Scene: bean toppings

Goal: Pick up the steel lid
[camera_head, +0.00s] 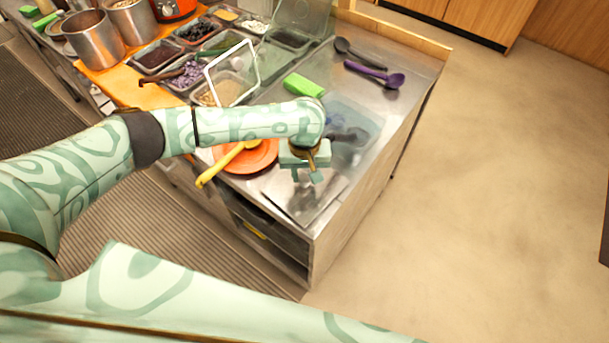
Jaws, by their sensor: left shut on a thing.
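The steel lid (332,194) looks like a flat, shiny rectangular plate at the front corner of the steel counter, below my left gripper. My left gripper (306,176) points down over the lid's upper part and is shut on it. The gripper hides the exact place of contact, and I cannot tell whether the lid is clear of the counter. My right gripper is outside the view; only part of my arm shows along the bottom.
An orange plate (262,158) with a yellow-handled utensil (219,168) lies left of the gripper. A clear container (363,122), a green block (304,85) and a purple spoon (375,75) are behind. Topping trays (157,57) and steel pots (93,40) stand at the back left.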

